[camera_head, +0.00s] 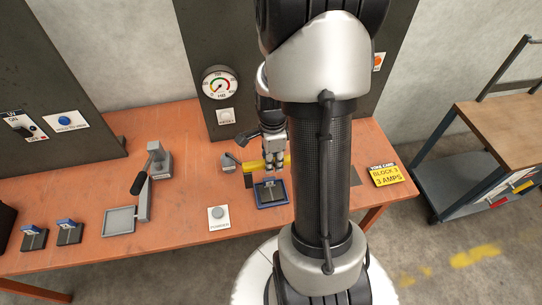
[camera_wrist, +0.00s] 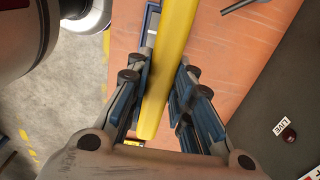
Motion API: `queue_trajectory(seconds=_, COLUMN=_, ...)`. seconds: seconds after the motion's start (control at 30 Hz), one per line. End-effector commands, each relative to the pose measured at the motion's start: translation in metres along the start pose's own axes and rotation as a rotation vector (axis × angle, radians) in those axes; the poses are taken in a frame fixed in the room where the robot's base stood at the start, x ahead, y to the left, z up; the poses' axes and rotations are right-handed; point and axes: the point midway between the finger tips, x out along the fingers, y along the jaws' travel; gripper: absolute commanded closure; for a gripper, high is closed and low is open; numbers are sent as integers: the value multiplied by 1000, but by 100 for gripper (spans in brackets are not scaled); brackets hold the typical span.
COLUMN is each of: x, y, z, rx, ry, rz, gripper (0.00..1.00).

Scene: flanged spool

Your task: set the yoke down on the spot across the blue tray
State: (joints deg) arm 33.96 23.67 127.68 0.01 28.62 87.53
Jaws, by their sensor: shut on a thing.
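The yellow yoke (camera_head: 252,166) is a bar held crosswise at the far edge of the blue tray (camera_head: 260,206), with a dark piece below its left end. My gripper (camera_head: 274,163) is above the middle of the yoke, its tips partly hidden. In the wrist view, the yoke (camera_wrist: 168,60) runs lengthwise between the two fingers of my gripper (camera_wrist: 167,68), which is shut on it. The tray's blue edge (camera_wrist: 150,22) shows beside the yoke there. A dark block with a blue label (camera_head: 269,188) sits in the tray. Whether the yoke touches anything below is unclear.
A grey lever device (camera_head: 159,160) and grey square plate (camera_head: 119,221) stand left on the orange table. Two dark blocks (camera_head: 68,234) (camera_head: 34,239) lie front left. A button box (camera_head: 219,216) is near the tray. A yellow sign (camera_head: 385,175) is at right.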

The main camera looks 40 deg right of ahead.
Motion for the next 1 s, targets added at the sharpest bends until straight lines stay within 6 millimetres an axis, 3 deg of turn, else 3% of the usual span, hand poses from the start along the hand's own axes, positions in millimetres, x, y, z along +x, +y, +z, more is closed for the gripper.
queue_trajectory(seconds=0.37, x=12, y=-1, z=0, rx=0, ry=0, rz=-3, gripper=100)
queue_trajectory(seconds=1.0, x=64, y=-1, z=0, rx=0, ry=0, rz=-2, gripper=100)
